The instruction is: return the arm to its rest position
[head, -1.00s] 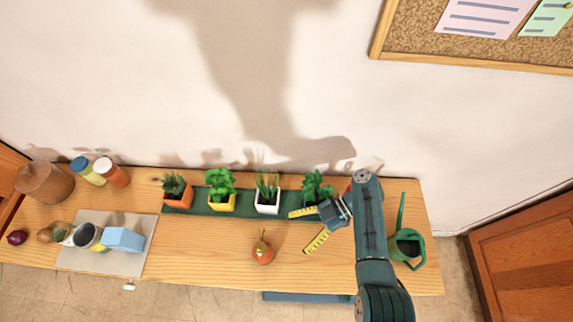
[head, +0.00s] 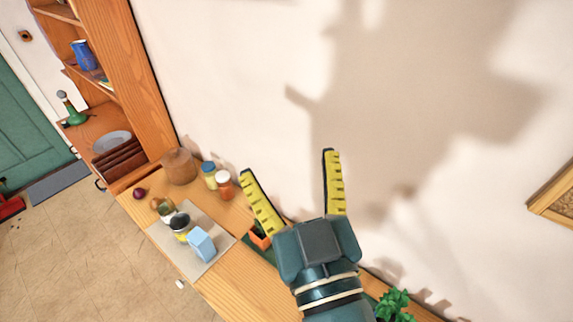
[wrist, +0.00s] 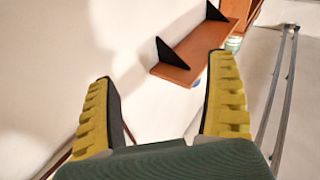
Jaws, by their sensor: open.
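My gripper (head: 291,185) is raised in front of the camera in the head view, its two yellow ridged fingers spread wide with nothing between them. In the wrist view my gripper (wrist: 165,110) is also open and empty, facing a white wall and a wall shelf. The wooden counter (head: 240,288) lies below and behind it, and my arm hides much of its right part.
A grey mat (head: 213,262) holds a light blue box (head: 201,244) and a dark mug. Jars (head: 224,184) and a brown pot (head: 180,166) stand behind. A green plant (head: 394,304) shows lower right. A wooden shelf (wrist: 195,52) with black brackets is on the wall.

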